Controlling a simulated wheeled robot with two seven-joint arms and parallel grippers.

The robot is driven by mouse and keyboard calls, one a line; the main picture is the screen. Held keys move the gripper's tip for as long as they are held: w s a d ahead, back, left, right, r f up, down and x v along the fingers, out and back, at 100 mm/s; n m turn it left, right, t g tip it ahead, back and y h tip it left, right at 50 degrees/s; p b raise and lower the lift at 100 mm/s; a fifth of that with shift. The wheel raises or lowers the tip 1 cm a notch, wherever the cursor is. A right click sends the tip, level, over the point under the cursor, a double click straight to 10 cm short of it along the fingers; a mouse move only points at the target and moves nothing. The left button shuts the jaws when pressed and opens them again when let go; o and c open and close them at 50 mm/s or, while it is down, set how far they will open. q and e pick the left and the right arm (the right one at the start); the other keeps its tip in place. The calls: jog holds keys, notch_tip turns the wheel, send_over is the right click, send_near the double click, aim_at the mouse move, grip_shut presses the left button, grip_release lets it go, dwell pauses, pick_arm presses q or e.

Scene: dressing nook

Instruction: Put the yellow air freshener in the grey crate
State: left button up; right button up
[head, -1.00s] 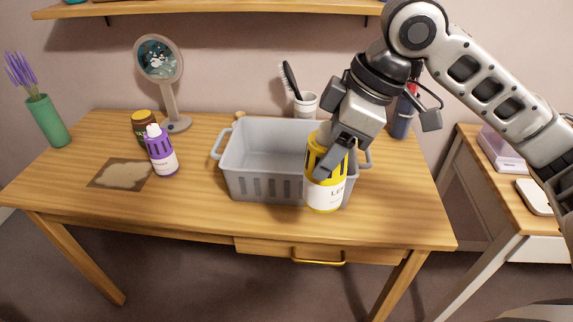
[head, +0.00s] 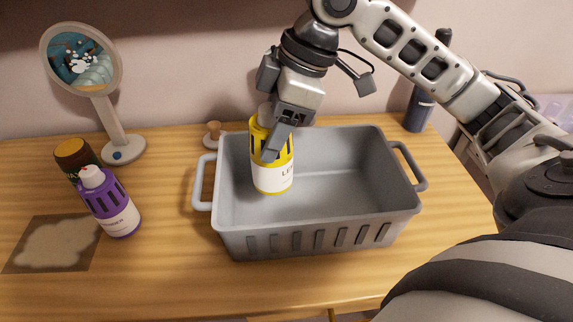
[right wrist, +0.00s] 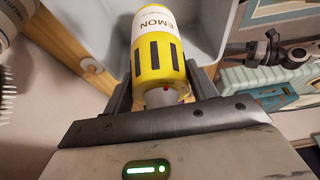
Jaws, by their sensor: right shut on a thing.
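The yellow air freshener (head: 271,172) has a white label and hangs upright in my right gripper (head: 272,150). The right gripper is shut on its upper part. In the head view it shows over the left part of the grey crate (head: 330,243); I cannot tell whether its base touches the crate floor. The crate is open-topped with a handle at each end, and the rest of its inside looks empty. In the right wrist view the freshener (right wrist: 158,48) sits between the fingers, with the grey crate (right wrist: 208,22) beyond it.
A purple bottle (head: 112,208) and a brown jar (head: 74,152) stand left of the crate. Behind them is a round mirror (head: 82,58) on a stand. A stained mat (head: 52,243) lies at the front left.

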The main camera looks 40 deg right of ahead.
aim_at(275, 170)
jog(key=f, duration=0.3)
jog(key=shift+s+f+b, duration=0.2)
jog(key=shift+f+b, duration=0.05)
jog(key=shift+b, duration=0.15)
jog(key=shift+w+f+b, duration=0.1)
jog(key=shift+f+b, duration=0.65)
jog(key=shift+f, duration=1.65)
jog(key=shift+r, duration=0.1)
jog(key=o, duration=1.4)
jog(key=p+v, duration=0.3)
jog(key=v, duration=0.9)
